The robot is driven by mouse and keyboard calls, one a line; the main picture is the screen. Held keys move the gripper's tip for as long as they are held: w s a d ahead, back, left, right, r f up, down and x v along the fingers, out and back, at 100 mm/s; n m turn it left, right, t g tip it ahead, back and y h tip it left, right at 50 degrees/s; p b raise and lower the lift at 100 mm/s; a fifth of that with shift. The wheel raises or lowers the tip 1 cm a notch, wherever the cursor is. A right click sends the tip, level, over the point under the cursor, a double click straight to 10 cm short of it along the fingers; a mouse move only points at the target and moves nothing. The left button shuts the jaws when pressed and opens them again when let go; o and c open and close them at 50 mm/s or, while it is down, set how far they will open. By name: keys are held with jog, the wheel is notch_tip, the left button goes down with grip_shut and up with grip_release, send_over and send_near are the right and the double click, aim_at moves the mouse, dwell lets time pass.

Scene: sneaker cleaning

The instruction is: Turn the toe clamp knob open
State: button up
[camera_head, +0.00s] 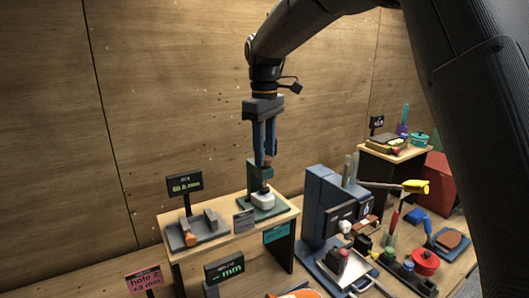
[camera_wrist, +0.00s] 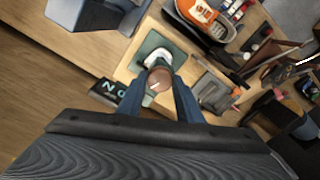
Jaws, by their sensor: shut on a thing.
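The toe clamp (camera_head: 259,178) is a green stand with a green base on the wooden bench. A white rounded piece (camera_head: 262,200) sits at its foot, below the clamp's spindle. The knob (camera_wrist: 160,80) is a round brown top with a pale mark, seen from above in the wrist view. My gripper (camera_head: 266,161) points straight down over the clamp. Its blue fingers are shut on the knob, one on each side, and hide much of it in the head view. The green base (camera_wrist: 150,42) also shows in the wrist view.
A grey fixture (camera_head: 205,232) and a small display (camera_head: 185,184) stand left on the same bench. A small dark sign (camera_head: 244,220) stands in front of the clamp. A tall blue machine (camera_head: 322,205) rises close on the right. The wooden wall is behind.

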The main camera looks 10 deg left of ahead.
jog(key=shift+r+n, duration=0.15)
jog(key=shift+n, duration=1.55)
jog(key=o, duration=1)
jog(key=shift+o, duration=0.2)
notch_tip(320, 180, up, 8)
jog(key=b, duration=0.3)
jog(key=shift+f, duration=0.2)
